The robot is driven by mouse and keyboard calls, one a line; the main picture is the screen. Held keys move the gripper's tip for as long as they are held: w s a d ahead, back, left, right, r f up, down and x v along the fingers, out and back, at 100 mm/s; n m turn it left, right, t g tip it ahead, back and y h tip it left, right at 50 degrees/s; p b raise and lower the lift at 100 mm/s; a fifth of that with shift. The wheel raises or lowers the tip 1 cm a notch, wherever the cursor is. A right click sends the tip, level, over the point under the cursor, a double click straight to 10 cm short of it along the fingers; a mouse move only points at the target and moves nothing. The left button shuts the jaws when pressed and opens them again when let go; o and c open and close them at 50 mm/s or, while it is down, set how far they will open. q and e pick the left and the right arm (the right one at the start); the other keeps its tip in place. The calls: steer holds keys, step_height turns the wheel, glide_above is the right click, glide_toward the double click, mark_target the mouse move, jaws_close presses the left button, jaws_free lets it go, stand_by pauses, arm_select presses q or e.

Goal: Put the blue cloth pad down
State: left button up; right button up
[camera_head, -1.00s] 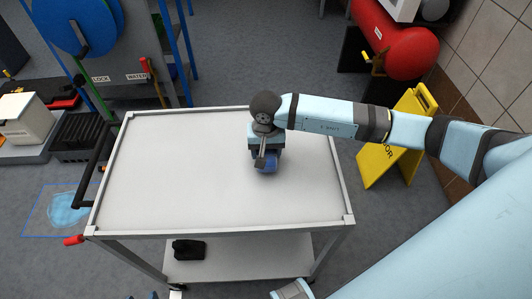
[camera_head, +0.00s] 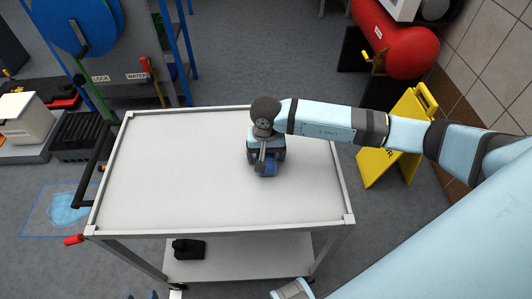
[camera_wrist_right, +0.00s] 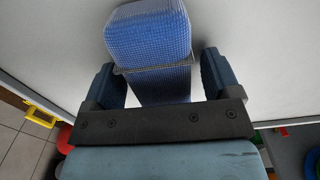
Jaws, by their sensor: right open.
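The blue cloth pad (camera_head: 268,170) is a small woven block at the white cart top (camera_head: 180,180), right of its middle. It fills the upper middle of the right wrist view (camera_wrist_right: 150,35), with a thin wire loop around it. My right gripper (camera_wrist_right: 158,65) is open around the pad. Its two dark blue fingers stand on either side, with gaps showing between them and the pad. In the head view my right gripper (camera_head: 267,158) hides part of the pad. Small dark blue tips at the bottom edge may be my left gripper; its state does not show.
The rest of the cart top is clear, with a raised rim. A black object (camera_head: 189,249) lies on the lower shelf. A yellow floor sign (camera_head: 398,140) and a red tank (camera_head: 398,40) stand right of the cart. A light blue patch (camera_head: 68,208) lies on the floor at left.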

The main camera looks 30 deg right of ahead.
step_height(320, 180, up, 11)
steer(key=shift+b, duration=0.55)
steer(key=shift+r, duration=0.55)
